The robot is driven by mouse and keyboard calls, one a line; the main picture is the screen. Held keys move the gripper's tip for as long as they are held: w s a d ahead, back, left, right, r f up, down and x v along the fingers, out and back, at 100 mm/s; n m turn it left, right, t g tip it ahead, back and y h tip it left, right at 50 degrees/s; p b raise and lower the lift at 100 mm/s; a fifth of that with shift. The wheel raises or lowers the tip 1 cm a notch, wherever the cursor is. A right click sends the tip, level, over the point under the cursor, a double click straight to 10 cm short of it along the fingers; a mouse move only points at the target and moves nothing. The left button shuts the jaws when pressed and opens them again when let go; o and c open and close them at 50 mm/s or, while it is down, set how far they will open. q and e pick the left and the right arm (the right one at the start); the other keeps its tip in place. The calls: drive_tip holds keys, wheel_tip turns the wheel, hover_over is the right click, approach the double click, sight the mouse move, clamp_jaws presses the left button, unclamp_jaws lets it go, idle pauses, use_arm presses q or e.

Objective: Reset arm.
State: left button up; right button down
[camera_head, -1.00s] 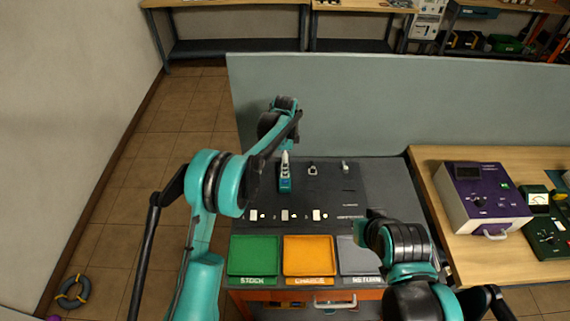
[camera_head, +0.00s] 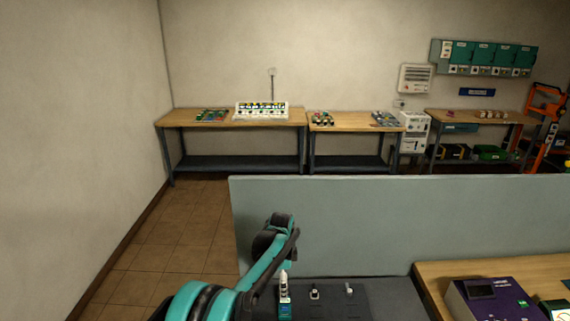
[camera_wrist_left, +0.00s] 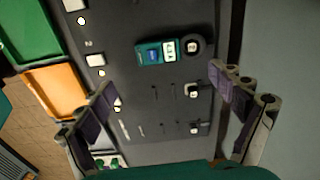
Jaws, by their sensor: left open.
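My left arm (camera_head: 262,262) reaches up from the bottom of the head view beside the dark board (camera_head: 340,303). In the left wrist view my left gripper (camera_wrist_left: 163,85) is open, its fingers spread wide over the dark board, with nothing between them. A teal device (camera_wrist_left: 150,53) with a pale display sits on the board, beside a round black part (camera_wrist_left: 193,47). The teal device also shows in the head view (camera_head: 284,309). My right gripper is out of view.
A green tray (camera_wrist_left: 28,32) and an orange tray (camera_wrist_left: 52,90) lie along the board's edge. A grey partition (camera_head: 400,222) stands behind the board. A purple instrument (camera_head: 490,303) stands at the right. Workbenches (camera_head: 215,125) line the far wall. Floor is clear at left.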

use_arm(q)
drive_tip(key=s+a+r+n+t+b, duration=0.2)
drive_tip(key=s+a+r+n+b, duration=0.3)
drive_tip(key=s, duration=0.3)
drive_tip(key=s+a+r+n+t+b, duration=0.2)
drive_tip(key=s+a+r+n+b, duration=0.15)
drive_tip(key=s+a, duration=0.35)
drive_tip(key=s+a+f+n+t+b, duration=0.1)
drive_tip(key=s+f+n, duration=0.3)
drive_tip(key=s, duration=0.5)
drive_tip(key=s+a+f+n+t+b, duration=0.2)
drive_tip(key=s+a+f+n+b, duration=0.2)
drive_tip(key=s, duration=0.5)
drive_tip(key=shift+f+n, duration=0.35)
drive_tip(key=shift+f, duration=0.25)
